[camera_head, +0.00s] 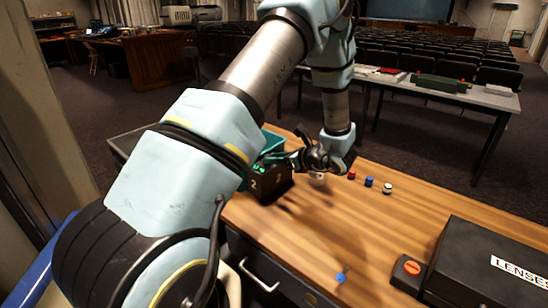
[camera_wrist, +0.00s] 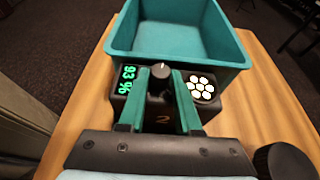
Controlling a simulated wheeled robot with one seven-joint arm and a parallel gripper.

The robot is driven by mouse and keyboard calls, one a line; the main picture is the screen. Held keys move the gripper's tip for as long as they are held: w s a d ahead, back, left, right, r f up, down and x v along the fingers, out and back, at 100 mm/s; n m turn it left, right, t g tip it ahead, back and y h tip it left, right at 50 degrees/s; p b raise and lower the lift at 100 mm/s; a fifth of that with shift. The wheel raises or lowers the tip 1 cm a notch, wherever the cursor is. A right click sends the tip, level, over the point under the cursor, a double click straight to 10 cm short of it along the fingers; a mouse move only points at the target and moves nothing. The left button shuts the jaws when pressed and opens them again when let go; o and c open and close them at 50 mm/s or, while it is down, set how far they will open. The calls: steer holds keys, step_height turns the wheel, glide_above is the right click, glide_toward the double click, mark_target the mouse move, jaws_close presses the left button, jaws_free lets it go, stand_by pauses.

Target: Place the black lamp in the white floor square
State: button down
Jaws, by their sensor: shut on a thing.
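The black lamp (camera_head: 272,186) is a small black box marked "2", at the left part of the wooden desk. In the wrist view the lamp (camera_wrist: 162,119) shows a green "93 %" display, a cluster of lit white cells and a round knob on top. My gripper (camera_wrist: 161,76) has its teal fingers closed on either side of the knob. In the head view my gripper (camera_head: 292,160) reaches the lamp from the right. I cannot tell whether the lamp rests on the desk or is slightly raised. I do not see a white floor square in either view.
A teal bin (camera_wrist: 180,35) stands right behind the lamp. Small red (camera_head: 351,174), blue (camera_head: 369,182) and white (camera_head: 388,188) pieces stand on the desk (camera_head: 310,230). A black "LENSES" case (camera_head: 490,262) is at the right. The desk's front middle is mostly clear.

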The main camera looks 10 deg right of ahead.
steer(key=c, duration=1)
jaws_free()
steer(key=o, duration=0.4)
